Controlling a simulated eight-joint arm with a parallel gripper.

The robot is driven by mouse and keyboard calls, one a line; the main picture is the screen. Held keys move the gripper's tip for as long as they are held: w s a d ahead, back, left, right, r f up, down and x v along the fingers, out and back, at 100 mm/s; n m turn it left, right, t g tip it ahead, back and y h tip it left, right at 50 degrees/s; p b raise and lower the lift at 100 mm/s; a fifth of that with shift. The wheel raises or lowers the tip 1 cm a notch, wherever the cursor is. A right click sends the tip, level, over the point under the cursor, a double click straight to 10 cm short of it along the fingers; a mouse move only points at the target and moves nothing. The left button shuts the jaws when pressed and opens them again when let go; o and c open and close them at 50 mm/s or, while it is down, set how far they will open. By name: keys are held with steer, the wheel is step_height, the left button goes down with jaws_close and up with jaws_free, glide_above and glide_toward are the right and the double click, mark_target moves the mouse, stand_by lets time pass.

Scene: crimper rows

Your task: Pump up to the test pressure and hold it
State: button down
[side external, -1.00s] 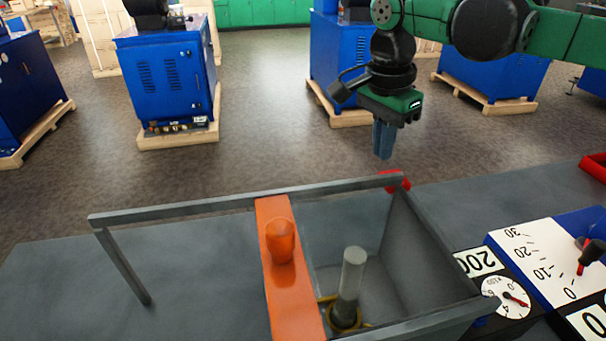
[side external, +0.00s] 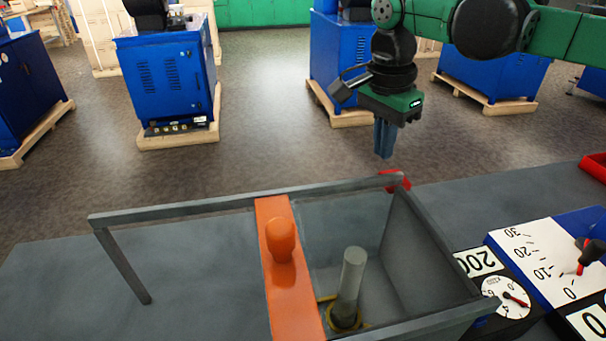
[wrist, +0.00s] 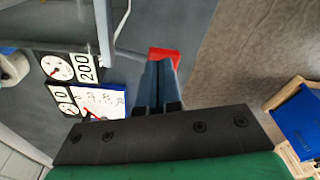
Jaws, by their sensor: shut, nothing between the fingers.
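My gripper (side external: 384,155) is shut and empty, hanging fingers-down beyond the far rail of a grey metal frame. A small red piece (side external: 395,181) at the frame's far corner lies just below the fingertips; in the wrist view the red piece (wrist: 165,56) is at the tips of my gripper (wrist: 155,66). I cannot tell if they touch. An orange bar (side external: 290,305) with a rounded orange knob (side external: 279,240) crosses the frame. A grey upright rod (side external: 351,275) stands in a yellow-ringed base. A round gauge (side external: 507,298) has a red needle; beside it is a white scale (side external: 545,262) with a red pointer.
The grey frame (side external: 170,210) has raised rails and a deep box section beside the gauges. A label reading 200 (side external: 475,261) sits by the gauge. A red tray (side external: 597,167) lies at the right edge. Blue cabinets (side external: 170,80) on pallets stand on the floor behind.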

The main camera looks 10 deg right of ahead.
steer(key=shift+w+d+r, duration=0.2)
steer(key=shift+d+r, duration=0.4)
steer(key=shift+d, duration=0.05)
steer(key=shift+w+d+r, duration=0.2)
steer(key=shift+d+r, duration=0.35)
steer(key=shift+d, duration=0.05)
steer(key=shift+f, duration=0.1)
steer(key=shift+w+d+f, duration=0.1)
steer(key=shift+d+f, duration=0.05)
steer(key=shift+f, duration=1.55)
steer(key=shift+d+f, duration=0.15)
steer(key=shift+f, duration=1.55)
steer(key=shift+f, duration=2.25)
